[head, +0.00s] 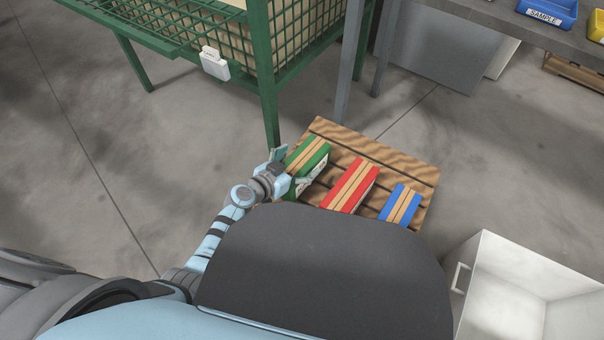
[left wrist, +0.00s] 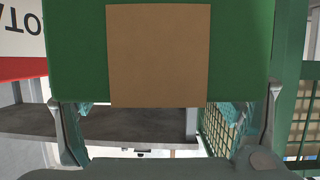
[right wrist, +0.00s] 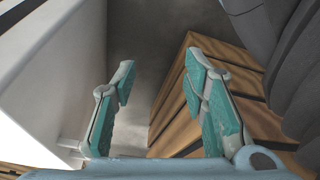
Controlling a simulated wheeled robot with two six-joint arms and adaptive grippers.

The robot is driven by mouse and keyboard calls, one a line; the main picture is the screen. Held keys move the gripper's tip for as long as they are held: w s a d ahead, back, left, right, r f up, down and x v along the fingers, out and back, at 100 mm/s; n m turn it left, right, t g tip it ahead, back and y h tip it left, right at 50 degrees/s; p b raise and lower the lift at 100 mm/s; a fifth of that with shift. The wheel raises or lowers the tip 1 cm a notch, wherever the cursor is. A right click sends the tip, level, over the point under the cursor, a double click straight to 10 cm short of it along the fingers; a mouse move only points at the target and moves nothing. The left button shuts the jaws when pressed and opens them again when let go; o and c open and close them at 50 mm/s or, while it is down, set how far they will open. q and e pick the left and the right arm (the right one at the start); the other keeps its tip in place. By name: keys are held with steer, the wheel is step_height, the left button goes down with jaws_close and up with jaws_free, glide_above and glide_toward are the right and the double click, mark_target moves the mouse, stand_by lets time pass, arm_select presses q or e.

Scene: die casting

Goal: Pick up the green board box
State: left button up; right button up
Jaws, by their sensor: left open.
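The green board box (head: 312,150), with tan strips, stands at the left end of a wooden pallet (head: 415,174). My left gripper (head: 293,168) is at its near left end, one finger on each side. In the left wrist view the green box (left wrist: 75,55) with its tan band fills the upper middle. The fingers of my left gripper (left wrist: 165,105) are spread about as wide as the box; I cannot tell whether they touch it. My right gripper (right wrist: 161,70) is open and empty in the right wrist view, near the pallet; it is hidden in the head view.
A red box (head: 352,182) and a blue box (head: 400,204) stand to the right on the pallet. A green mesh cage (head: 268,80) rises behind the left end. A white open container (head: 480,290) is at the lower right. A grey workbench (head: 480,14) is behind.

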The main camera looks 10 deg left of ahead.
arm_select(q)
steer(key=shift+w+d, duration=0.1)
steer(key=shift+w, duration=0.15)
steer(key=c, duration=1.8)
jaws_close()
arm_select(e)
steer(key=shift+w+r, duration=0.3)
steer(key=shift+r, duration=0.25)
arm_select(q)
steer(key=shift+r, duration=0.15)
arm_select(e)
steer(key=shift+s, duration=0.1)
